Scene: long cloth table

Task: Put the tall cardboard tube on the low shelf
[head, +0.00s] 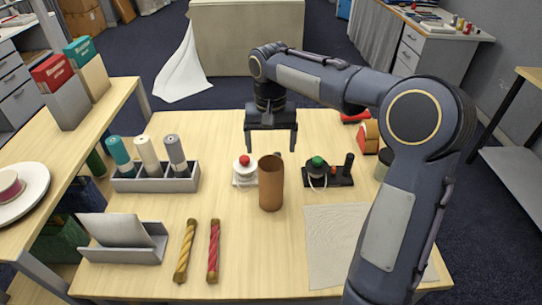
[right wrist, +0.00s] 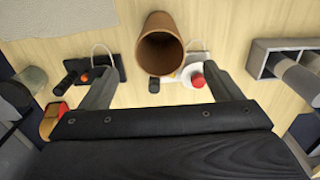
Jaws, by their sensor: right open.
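The tall brown cardboard tube (head: 271,185) stands upright and open-topped near the middle of the wooden table. My right gripper (head: 271,148) is open and empty, pointing down behind the tube in the head view. In the right wrist view the tube (right wrist: 160,72) shows between and beyond the two spread fingers (right wrist: 160,66); I see no contact. At left, a wooden shelf unit (head: 75,130) has a lower level holding bags. At right, a rack has a bare grey lower shelf (head: 512,172). I cannot tell which is the low shelf. My left gripper is out of view.
A white item with a red knob (head: 244,170) and a dark stand with a green knob (head: 318,165) flank the tube closely. A grey tray (head: 155,184) holds spools. Two twisted rods (head: 213,250) lie in front. A pale cloth (head: 335,240) lies at front right, under my arm.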

